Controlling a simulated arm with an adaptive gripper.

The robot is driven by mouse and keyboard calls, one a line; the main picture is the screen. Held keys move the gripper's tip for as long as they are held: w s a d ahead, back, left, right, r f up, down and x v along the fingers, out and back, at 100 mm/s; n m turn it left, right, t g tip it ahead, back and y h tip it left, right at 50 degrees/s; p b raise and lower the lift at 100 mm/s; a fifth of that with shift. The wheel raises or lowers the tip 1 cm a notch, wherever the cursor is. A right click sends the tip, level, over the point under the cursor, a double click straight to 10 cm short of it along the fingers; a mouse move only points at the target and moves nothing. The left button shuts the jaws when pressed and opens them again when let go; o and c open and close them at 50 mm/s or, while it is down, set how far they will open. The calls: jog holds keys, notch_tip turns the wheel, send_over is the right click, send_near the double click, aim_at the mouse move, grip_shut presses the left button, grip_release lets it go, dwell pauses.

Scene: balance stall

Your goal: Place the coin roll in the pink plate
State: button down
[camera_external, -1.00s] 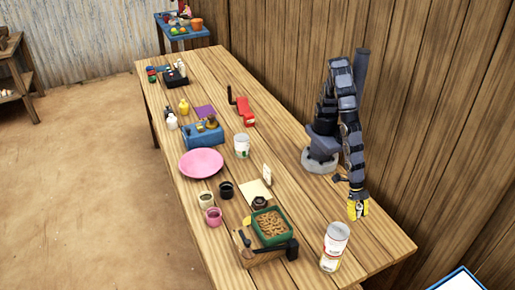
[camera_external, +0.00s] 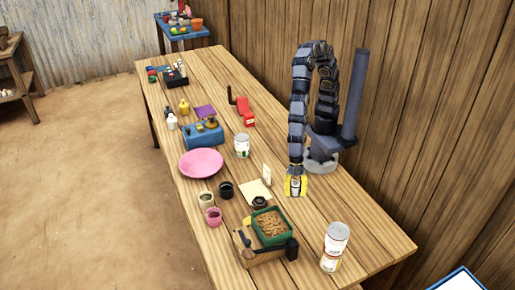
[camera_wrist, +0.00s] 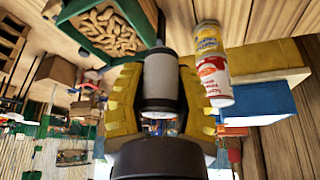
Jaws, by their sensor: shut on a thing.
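My gripper (camera_external: 295,187) has yellow fingers and is over the right part of the table, near the small cream card. In the wrist view my gripper (camera_wrist: 161,105) is shut on the coin roll (camera_wrist: 160,78), a grey cylinder with dark ends held between the two yellow fingers. In the external view the coin roll is a small grey shape between the fingers, mostly hidden. The pink plate (camera_external: 201,163) lies flat and empty at the table's left edge, well left of my gripper and apart from it.
A white can (camera_external: 242,146) and a blue box (camera_external: 203,136) stand beside the plate. Dark (camera_external: 226,190), beige (camera_external: 206,198) and pink (camera_external: 213,217) cups stand in front of it. A green tray (camera_external: 270,227) of peanuts and a tall can (camera_external: 335,246) are nearer the front.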

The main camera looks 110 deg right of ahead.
jog(key=w+d+m+t+h, duration=0.1)
jog(key=w+d+m, duration=0.35)
jog(key=d, duration=0.75)
jog(key=w+d+m+t+h, duration=0.1)
jog(key=w+d+m, duration=0.3)
jog(key=d, duration=0.7)
jog(key=s+d+m+h, duration=0.2)
jog(key=d+m, duration=0.2)
jog(key=d, duration=1.5)
send_near(198, 169)
jog(key=shift+w+a+f+t, duration=0.1)
jog(key=shift+w+f+t, duration=0.1)
jog(key=shift+w+f, duration=0.3)
jog(key=shift+w+f+t, duration=0.2)
jog(key=shift+f, duration=0.55)
jog(key=shift+w+d+f, duration=0.2)
jog(key=shift+w+f, duration=0.35)
jog(key=shift+f, duration=0.15)
jog(key=shift+s+f, duration=0.1)
jog(key=shift+f, duration=1.3)
jog(key=shift+f, duration=0.1)
